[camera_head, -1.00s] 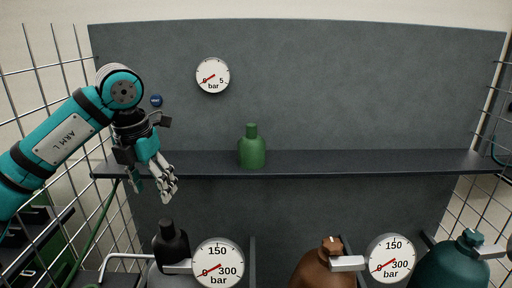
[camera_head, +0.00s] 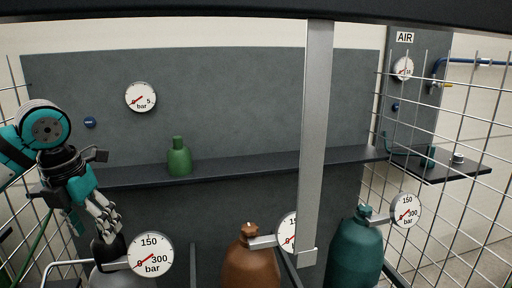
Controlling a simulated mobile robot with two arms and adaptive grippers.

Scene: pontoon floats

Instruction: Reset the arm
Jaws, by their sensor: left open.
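My left arm comes in from the left edge in teal and black. Its left gripper (camera_head: 98,222) hangs pointing down in front of the left end of the dark shelf, its fingers apart with nothing between them. It overlaps the top of the black-capped cylinder at the lower left in the picture; I cannot tell how far apart they are. A small green bottle (camera_head: 179,160) stands upright on the shelf (camera_head: 255,164), to the right of the gripper and clear of it. My right gripper is not in view.
Brown (camera_head: 250,262) and teal (camera_head: 354,255) cylinders stand below the shelf, with pressure gauges (camera_head: 151,254) beside the cylinders. A grey upright post (camera_head: 315,140) crosses the view. Wire mesh (camera_head: 450,130) encloses the right side, near an AIR panel (camera_head: 404,38) and a small side shelf (camera_head: 440,168).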

